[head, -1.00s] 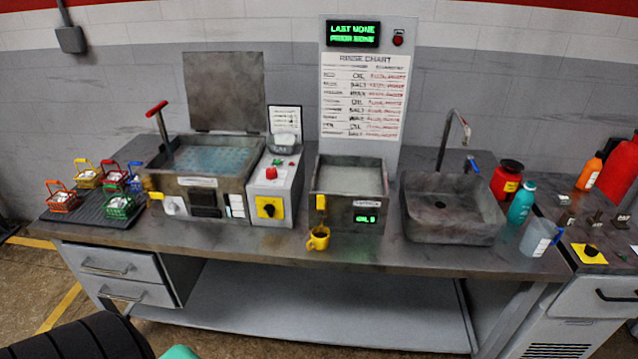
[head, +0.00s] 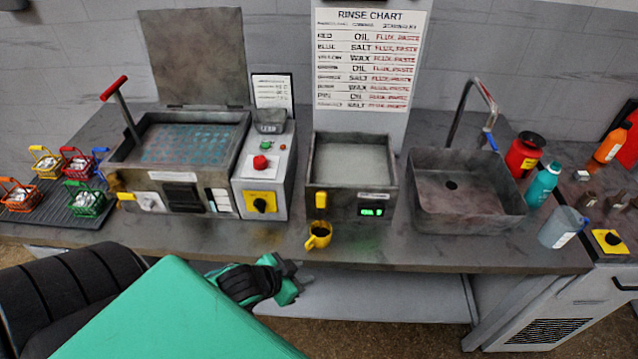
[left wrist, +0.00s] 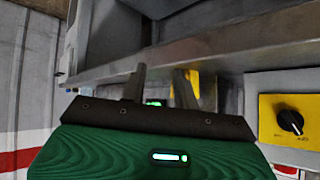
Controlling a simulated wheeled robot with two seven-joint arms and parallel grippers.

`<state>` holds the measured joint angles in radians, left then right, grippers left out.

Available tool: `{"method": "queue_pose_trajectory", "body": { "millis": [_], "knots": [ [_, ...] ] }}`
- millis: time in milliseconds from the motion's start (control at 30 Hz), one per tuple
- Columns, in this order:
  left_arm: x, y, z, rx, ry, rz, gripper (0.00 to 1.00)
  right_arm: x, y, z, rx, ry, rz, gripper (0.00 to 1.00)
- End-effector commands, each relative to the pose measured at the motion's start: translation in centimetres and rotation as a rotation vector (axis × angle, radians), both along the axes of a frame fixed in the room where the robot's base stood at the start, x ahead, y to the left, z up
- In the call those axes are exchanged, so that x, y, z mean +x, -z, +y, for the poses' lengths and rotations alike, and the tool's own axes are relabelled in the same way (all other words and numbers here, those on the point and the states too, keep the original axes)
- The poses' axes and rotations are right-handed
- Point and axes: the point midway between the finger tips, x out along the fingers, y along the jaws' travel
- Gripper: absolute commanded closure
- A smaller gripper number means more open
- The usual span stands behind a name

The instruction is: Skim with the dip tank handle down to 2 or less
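The middle tank (head: 395,185), which I take for the dip tank, holds a pale grey liquid. A yellow handle (head: 321,200) is on its front left. Its green display (head: 371,211) is too small to read surely. A yellow cup (head: 318,236) stands on the bench below the handle. My left gripper (head: 292,277) is in front of and below the bench edge, apart from the handle and cup. In the left wrist view its two fingers (left wrist: 160,82) stand apart with nothing held between them. My right gripper is out of view.
A left tank (head: 232,160) with a red-tipped lever (head: 114,88), a control box (head: 283,180) with a yellow knob plate, and a sink (head: 480,210) flank the middle tank. The bench edge (head: 440,258) lies between my gripper and the bench top.

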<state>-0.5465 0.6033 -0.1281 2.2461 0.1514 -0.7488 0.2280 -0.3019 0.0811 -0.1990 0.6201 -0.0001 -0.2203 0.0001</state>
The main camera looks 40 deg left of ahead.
Motion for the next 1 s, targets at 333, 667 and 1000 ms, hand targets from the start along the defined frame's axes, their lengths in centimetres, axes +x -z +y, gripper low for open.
{"method": "queue_pose_trajectory", "body": {
  "millis": [333,667,1000],
  "knots": [
    [1.5,-2.8,0.4,-0.04,0.076,-0.106,0.7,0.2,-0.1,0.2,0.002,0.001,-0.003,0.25],
    [3.6,-4.8,2.0,-0.106,0.174,-0.226,0.7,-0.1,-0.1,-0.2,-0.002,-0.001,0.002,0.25],
    [6.7,-11.5,5.4,-0.288,0.417,-0.417,0.7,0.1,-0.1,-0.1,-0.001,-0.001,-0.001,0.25]
  ]
}}
